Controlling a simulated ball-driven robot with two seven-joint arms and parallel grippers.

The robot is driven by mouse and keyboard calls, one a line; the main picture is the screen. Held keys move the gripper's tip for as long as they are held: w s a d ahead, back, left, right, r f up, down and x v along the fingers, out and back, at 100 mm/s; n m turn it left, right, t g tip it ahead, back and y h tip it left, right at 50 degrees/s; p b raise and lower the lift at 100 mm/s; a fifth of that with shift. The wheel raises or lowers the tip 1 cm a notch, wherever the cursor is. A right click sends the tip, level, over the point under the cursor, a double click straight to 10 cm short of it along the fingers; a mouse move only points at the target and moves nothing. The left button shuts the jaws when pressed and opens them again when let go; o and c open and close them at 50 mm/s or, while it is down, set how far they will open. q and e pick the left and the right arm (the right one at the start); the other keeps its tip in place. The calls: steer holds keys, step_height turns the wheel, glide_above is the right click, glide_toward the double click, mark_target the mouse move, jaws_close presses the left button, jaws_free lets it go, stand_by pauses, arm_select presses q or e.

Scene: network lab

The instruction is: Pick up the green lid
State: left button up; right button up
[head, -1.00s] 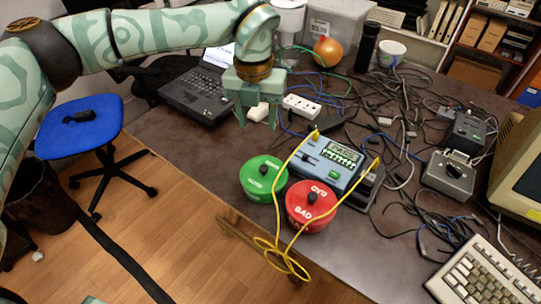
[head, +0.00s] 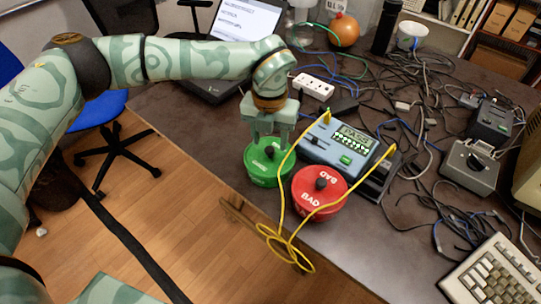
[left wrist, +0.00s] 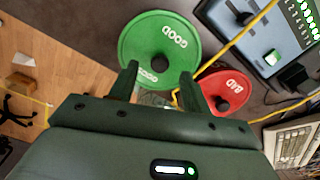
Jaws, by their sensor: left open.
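The green lid (head: 265,158), with a dark knob, sits on a round container at the table's front edge. In the left wrist view the green lid (left wrist: 160,50) reads GOOD and its dark knob shows beyond my fingertips. My left gripper (head: 269,141) is above the green lid, fingers pointing down near the knob. In the left wrist view the left gripper (left wrist: 160,82) has its two fingers apart with nothing between them. Whether the fingers touch the lid cannot be told. My right gripper is not in view.
A red BAD lid (head: 320,185) is close beside the green one on the right. A blue tester (head: 338,142) stands behind them, with a yellow cable (head: 282,200) looping over the front edge. Loose cables, a power strip (head: 313,87) and a laptop (head: 208,88) crowd the table.

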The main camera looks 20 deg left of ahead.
mark_target(270, 149)
arm_select(q)
step_height(270, 149, down, 3)
steer(key=shift+f+b, duration=0.1)
steer(key=shift+b, duration=0.25)
steer(key=shift+r, duration=0.2)
jaws_close()
steer(key=shift+r, duration=0.1)
